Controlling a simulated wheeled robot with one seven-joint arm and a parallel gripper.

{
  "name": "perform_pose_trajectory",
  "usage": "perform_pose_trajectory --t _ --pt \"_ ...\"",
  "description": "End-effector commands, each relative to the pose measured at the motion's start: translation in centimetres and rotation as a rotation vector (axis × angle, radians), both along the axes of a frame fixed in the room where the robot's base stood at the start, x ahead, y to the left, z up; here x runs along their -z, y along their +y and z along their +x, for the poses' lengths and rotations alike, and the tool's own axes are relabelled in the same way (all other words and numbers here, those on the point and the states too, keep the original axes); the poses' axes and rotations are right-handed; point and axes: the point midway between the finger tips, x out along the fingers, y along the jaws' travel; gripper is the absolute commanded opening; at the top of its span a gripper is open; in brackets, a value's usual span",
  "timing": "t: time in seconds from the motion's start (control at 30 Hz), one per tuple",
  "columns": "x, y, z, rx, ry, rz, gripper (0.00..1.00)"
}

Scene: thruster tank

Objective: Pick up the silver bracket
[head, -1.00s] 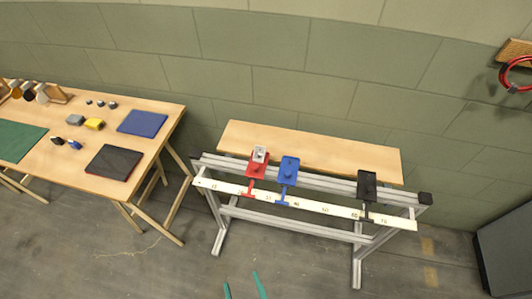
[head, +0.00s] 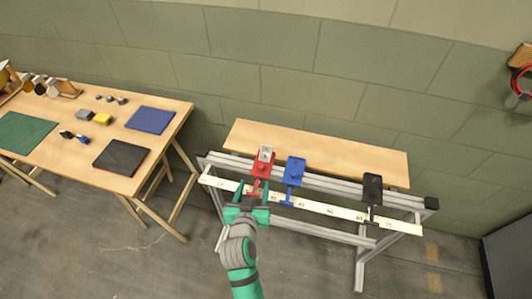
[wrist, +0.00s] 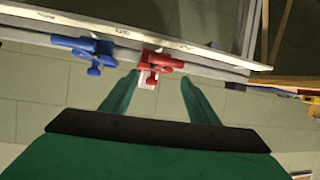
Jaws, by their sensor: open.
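A small silver bracket (head: 265,154) sits on top of the red carriage (head: 261,167) on the rail stand. In the wrist view only a pale bit of the bracket (wrist: 147,84) shows, past the red carriage (wrist: 160,64). My gripper (head: 254,193) is in front of the rail at the red carriage, short of the bracket, with nothing between its fingers. In the wrist view the fingers of my gripper (wrist: 158,84) are spread, with the red carriage and bracket ahead between them.
A blue carriage (head: 294,170) stands just right of the red one, and a black carriage (head: 372,187) farther right. A white scale strip (head: 330,212) runs along the rail front. A wooden board (head: 330,150) lies behind. The worktable (head: 60,100) at left holds mats and small parts.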

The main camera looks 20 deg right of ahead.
Motion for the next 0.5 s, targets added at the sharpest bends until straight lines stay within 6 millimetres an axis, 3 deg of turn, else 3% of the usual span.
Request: perform_pose_trajectory --t 0.1,0.23,0.5 --pt "-2.0 -1.5 2.4 0.066 -0.01 0.011 0.55" --pt "-3.7 -2.8 3.9 0.127 -0.015 0.024 0.55" --pt "-4.2 -4.4 5.8 0.172 -0.016 0.034 0.55"
